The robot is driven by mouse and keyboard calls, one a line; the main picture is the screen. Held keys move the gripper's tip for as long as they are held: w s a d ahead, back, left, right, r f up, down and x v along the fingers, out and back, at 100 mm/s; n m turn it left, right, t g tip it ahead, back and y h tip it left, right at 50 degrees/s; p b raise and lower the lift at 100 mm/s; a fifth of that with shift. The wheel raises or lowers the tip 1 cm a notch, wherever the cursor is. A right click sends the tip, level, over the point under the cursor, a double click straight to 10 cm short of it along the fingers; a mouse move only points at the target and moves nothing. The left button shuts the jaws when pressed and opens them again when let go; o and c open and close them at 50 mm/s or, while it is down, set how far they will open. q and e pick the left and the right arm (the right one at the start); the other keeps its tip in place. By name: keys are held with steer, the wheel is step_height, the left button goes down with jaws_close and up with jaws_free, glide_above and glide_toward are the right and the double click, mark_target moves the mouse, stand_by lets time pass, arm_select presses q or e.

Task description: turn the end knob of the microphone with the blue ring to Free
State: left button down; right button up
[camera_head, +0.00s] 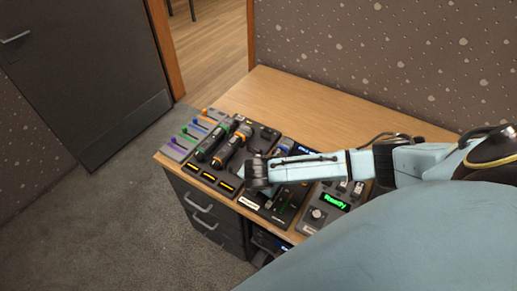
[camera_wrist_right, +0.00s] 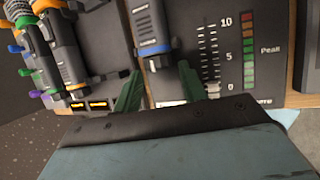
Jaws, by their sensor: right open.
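The microphone with the blue ring (camera_wrist_right: 150,28) shows in the right wrist view, lying in a dark holder, its blue ring (camera_wrist_right: 154,50) near its lower end. Its end (camera_wrist_right: 158,64) points toward my right gripper (camera_wrist_right: 160,72). The two green fingers are apart, one on each side of that end, with no clear contact visible. Marks on the end knob are too small to read. In the head view my right gripper (camera_head: 257,176) is over the desk equipment, and my arm hides most of this microphone. My left gripper is not in view.
Microphones with green (camera_head: 211,142) and orange (camera_head: 232,147) rings lie to the left. Coloured faders (camera_head: 186,137) stand at the desk's left end. A level scale (camera_wrist_right: 236,52) is right of the blue-ringed microphone. A box with a green display (camera_head: 333,201) stands right. The back desk (camera_head: 300,103) is clear.

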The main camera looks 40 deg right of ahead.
steer(key=shift+x, duration=0.8)
steer(key=shift+c, duration=0.3)
steer(key=c, duration=0.7)
steer(key=shift+o, duration=0.2)
steer(key=shift+w+a+r+g+p, duration=0.1)
steer(key=shift+r+g+p, duration=0.1)
steer(key=shift+g+p, duration=0.35)
steer(key=shift+w+g+h+p, duration=0.15)
steer(key=shift+g+h+p, duration=0.25)
steer(key=shift+g+p, duration=0.25)
steer(key=shift+w+f+n+g+h, duration=0.15)
steer(key=shift+n+g+h, duration=0.15)
steer(key=shift+g, duration=0.3)
steer(key=shift+g+h, duration=0.3)
steer(key=shift+g, duration=0.4)
